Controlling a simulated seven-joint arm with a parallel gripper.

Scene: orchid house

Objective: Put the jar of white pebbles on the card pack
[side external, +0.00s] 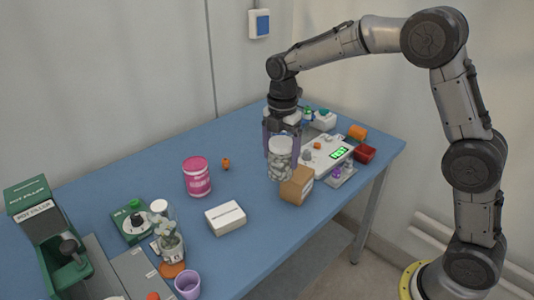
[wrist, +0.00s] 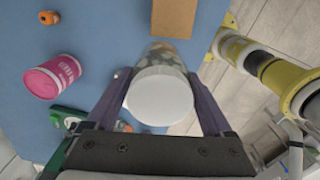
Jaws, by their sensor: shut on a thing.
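The jar of white pebbles (side external: 281,160) has a white lid and clear sides with pale pebbles. My gripper (side external: 281,150) points down and is shut on the jar near its lid; the wrist view also shows the jar (wrist: 163,98) between the two fingers. The jar looks upright, just left of a brown box (side external: 294,187); I cannot tell whether its base is clear of the table. A small white box (side external: 225,218) with a line of print lies flat, left and nearer the camera. I cannot read which box is the card pack.
A pink tin (side external: 197,177) and a small orange item (side external: 226,164) stand left of my gripper. Another white-lidded jar (side external: 166,232) stands at the front left. Blue tabletop (side external: 140,185) is clear behind the tin.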

